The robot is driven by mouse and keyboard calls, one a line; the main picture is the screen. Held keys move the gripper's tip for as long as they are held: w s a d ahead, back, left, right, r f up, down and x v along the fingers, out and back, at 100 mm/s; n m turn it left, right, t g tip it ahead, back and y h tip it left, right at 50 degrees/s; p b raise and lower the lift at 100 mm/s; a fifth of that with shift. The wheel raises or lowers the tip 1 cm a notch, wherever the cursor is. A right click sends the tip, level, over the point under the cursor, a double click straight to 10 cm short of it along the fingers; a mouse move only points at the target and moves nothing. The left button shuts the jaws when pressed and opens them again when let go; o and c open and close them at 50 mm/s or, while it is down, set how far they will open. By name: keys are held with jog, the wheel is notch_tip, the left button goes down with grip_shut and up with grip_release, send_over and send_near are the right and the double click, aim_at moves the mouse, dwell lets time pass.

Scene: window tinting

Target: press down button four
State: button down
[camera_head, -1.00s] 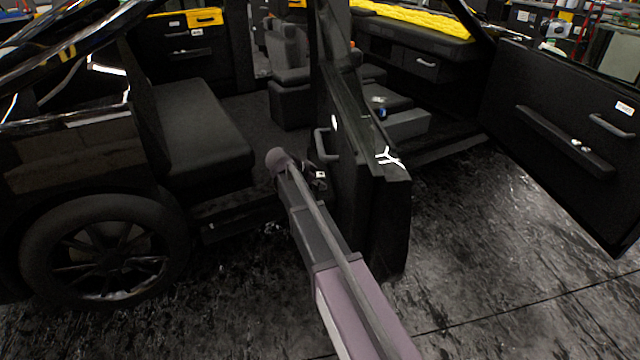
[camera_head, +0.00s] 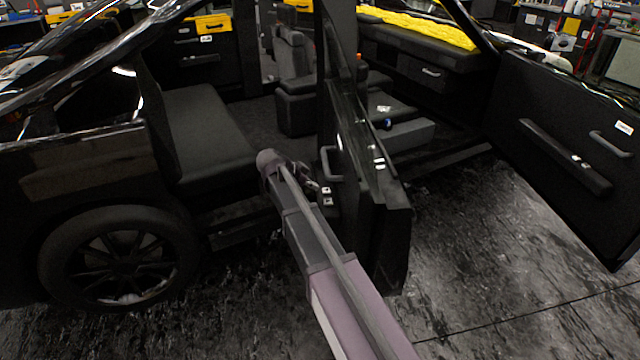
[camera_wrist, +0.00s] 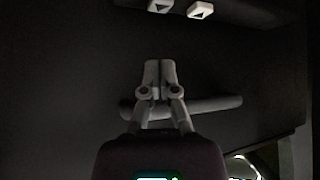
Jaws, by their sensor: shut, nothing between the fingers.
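Two small white buttons sit on the dark door panel at the top edge of the wrist view, a left button (camera_wrist: 160,6) and a right button (camera_wrist: 200,10). Each has a dark triangular mark; I cannot tell which is button four. In the head view they look like two small pale squares, an upper one (camera_head: 326,190) and a lower one (camera_head: 327,202), on the near door. My gripper (camera_wrist: 160,66) is shut and empty, its tips below the left button in the wrist picture and apart from both. In the head view my gripper (camera_head: 314,187) is close beside the buttons, partly hidden by my arm.
A grey door handle bar (camera_wrist: 215,104) crosses the panel behind my fingers; it also shows in the head view (camera_head: 330,164). The open far door (camera_head: 560,150) stands at the right. The car's seat (camera_head: 205,130) and wheel (camera_head: 118,258) are at the left. Floor between the doors is clear.

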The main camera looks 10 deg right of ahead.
jog(key=shift+p+v, duration=0.95)
jog(key=shift+v, duration=0.9)
jog(key=shift+s, duration=0.1)
